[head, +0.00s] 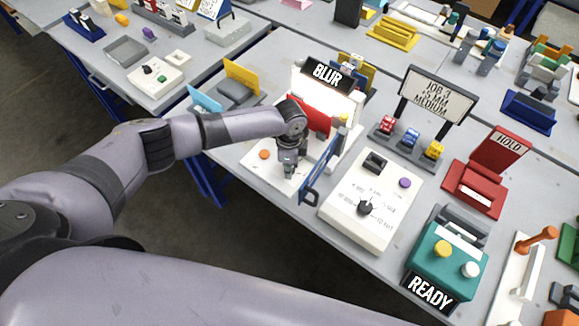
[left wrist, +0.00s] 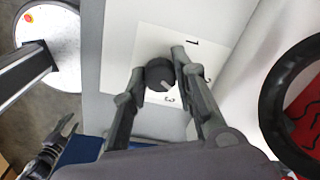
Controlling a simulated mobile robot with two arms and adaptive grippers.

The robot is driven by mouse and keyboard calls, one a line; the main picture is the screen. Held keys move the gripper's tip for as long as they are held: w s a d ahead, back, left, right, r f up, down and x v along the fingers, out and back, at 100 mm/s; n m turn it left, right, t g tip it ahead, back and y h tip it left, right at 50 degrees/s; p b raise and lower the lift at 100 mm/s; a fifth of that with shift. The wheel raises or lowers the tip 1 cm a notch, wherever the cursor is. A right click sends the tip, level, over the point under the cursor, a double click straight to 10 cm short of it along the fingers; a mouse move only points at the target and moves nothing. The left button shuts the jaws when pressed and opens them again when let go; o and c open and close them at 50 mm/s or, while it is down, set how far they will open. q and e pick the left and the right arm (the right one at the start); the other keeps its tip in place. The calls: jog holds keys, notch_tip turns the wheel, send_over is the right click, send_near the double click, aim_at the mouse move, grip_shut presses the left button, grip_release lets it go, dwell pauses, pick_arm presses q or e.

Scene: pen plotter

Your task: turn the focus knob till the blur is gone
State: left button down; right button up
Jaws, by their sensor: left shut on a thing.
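The focus knob (left wrist: 159,74) is a dark round knob with a pale pointer line, on a white plate (left wrist: 150,42) with printed numbers. My left gripper (left wrist: 168,78) has its fingers on both sides of the knob, shut on it. In the head view my left gripper (head: 288,172) reaches down onto the white base of the device, and hides the knob there. A black sign reading BLUR (head: 327,73) stands above the white screen (head: 318,96). A dark gripper-like shape (left wrist: 55,145), perhaps my right gripper, shows at lower left in the left wrist view; its opening is unclear.
A red panel (head: 309,116) stands close behind my left gripper and a blue handle-like frame (head: 318,172) is to its right. An orange button (head: 264,154) is to its left. A white box with a black dial (head: 365,208) stands further right.

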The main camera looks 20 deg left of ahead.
pick_arm(q)
jog(key=m+b, duration=0.1)
jog(key=m, duration=0.5)
jog(key=shift+w, duration=0.1)
jog(key=shift+m, duration=0.4)
jog(key=c, duration=1.3)
grip_release()
notch_tip(320, 180, up, 12)
